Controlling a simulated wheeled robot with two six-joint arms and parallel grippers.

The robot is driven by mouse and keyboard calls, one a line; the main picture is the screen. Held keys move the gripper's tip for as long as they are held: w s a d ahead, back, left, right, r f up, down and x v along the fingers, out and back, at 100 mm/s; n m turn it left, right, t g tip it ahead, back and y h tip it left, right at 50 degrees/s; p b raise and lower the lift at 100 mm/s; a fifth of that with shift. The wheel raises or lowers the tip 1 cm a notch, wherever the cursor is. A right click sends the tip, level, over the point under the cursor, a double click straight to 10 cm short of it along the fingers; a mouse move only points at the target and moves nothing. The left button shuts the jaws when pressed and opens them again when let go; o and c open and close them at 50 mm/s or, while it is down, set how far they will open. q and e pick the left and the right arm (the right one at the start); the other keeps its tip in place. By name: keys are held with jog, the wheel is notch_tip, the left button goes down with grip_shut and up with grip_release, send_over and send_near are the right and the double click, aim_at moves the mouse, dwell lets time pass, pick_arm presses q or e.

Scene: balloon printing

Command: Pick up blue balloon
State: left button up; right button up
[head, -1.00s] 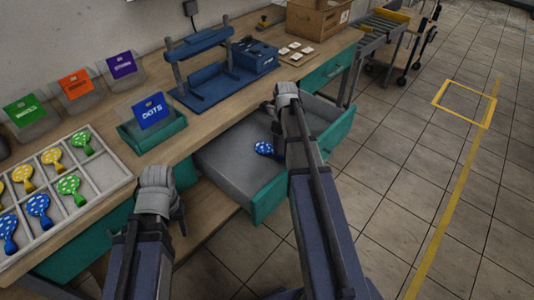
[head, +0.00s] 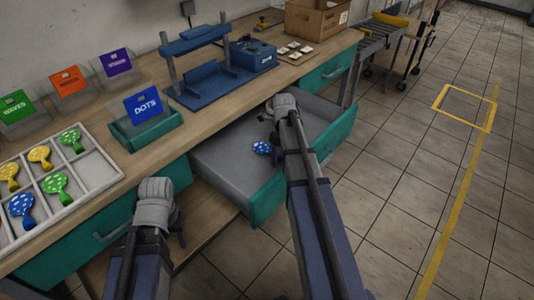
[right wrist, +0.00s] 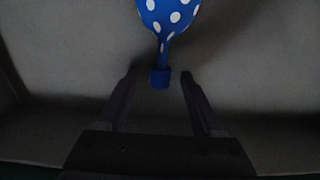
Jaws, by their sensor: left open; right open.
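A blue balloon with white dots (head: 262,148) lies on the grey floor of an open drawer (head: 215,162). In the right wrist view the blue balloon (right wrist: 166,18) has its neck pointing toward my right gripper (right wrist: 158,82). The open fingers are either side of the line of the neck's end, with nothing gripped. In the head view my right gripper's tips are largely hidden behind the hand beside the balloon. My left gripper (head: 176,222) is in front of the bench at the lower left, away from the balloon.
A compartment tray (head: 98,168) on the bench holds several dotted balloons. A teal holder (head: 150,134) with a DOTS card stands beside it. A blue press frame (head: 205,85) is behind the drawer. The drawer's teal front (head: 268,205) juts out over the floor.

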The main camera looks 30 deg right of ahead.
jog(key=shift+c, duration=0.2)
grip_shut()
jog(key=shift+r, duration=0.2)
notch_tip(320, 180, up, 10)
jog(key=p, duration=1)
jog(key=shift+f, duration=0.2)
